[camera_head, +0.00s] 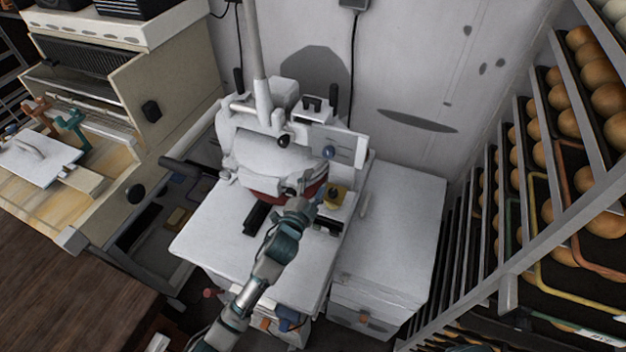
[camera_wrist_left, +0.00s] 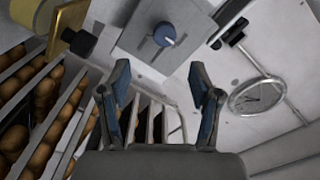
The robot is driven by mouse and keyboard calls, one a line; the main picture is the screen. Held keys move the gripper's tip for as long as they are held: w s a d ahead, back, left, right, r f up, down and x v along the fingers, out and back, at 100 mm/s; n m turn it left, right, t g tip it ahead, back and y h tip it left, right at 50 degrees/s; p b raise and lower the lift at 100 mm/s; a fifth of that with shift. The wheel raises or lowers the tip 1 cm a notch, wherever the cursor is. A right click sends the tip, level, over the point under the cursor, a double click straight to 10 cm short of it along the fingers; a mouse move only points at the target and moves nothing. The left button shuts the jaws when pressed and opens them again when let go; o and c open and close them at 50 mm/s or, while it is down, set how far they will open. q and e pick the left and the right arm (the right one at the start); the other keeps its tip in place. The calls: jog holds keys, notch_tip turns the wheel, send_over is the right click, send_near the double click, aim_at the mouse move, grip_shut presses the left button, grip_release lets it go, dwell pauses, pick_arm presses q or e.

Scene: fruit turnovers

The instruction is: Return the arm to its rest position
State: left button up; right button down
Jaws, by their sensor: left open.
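My left arm (camera_head: 262,275) reaches up from the bottom of the head view over the front table of a white machine (camera_head: 265,150). My left gripper (camera_head: 317,198) is beside a yellow block with a black knob (camera_head: 336,194), close to the machine's front. In the left wrist view, my left gripper (camera_wrist_left: 160,84) has its two blue-grey fingers spread apart with nothing between them. The yellow piece (camera_wrist_left: 72,28) shows at upper left there, apart from the fingers. A blue knob (camera_wrist_left: 164,35) on a pale panel shows beyond them. My right gripper is in neither view.
A rack of round buns (camera_head: 590,75) stands along the right side. A white cabinet (camera_head: 395,225) is right of the machine. A wooden worktop (camera_head: 70,275) is at lower left, with an oven-like unit (camera_head: 150,90) behind it. A round dial (camera_wrist_left: 257,97) shows in the wrist view.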

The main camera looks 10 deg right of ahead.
pick_arm(q)
jog(key=s+a+f+n+g+y, duration=0.25)
jog(key=s+a+f+n, duration=0.25)
jog(key=a+f, duration=0.35)
jog(key=s+a+f+n+g+y, duration=0.2)
jog(key=s+a+f+n+y, duration=0.25)
jog(key=a+f, duration=0.4)
jog(key=s+a+f+n+g+y, duration=0.1)
jog(key=s+a+f+n+g, duration=0.25)
jog(key=s+a, duration=0.65)
jog(key=s+a+f+n+g+y, duration=0.3)
jog(key=s+a, duration=0.4)
jog(key=s, duration=0.7)
notch_tip(320, 180, down, 28)
jog(key=s+g+h+b, duration=0.1)
jog(key=g+b, duration=0.1)
jog(key=s+a+f+b, duration=0.1)
jog(key=s+a+f, duration=0.2)
jog(key=s+f, duration=1.5)
jog(key=shift+f+m+g, duration=0.3)
jog(key=shift+f+g, duration=0.05)
jog(key=shift+g, duration=0.05)
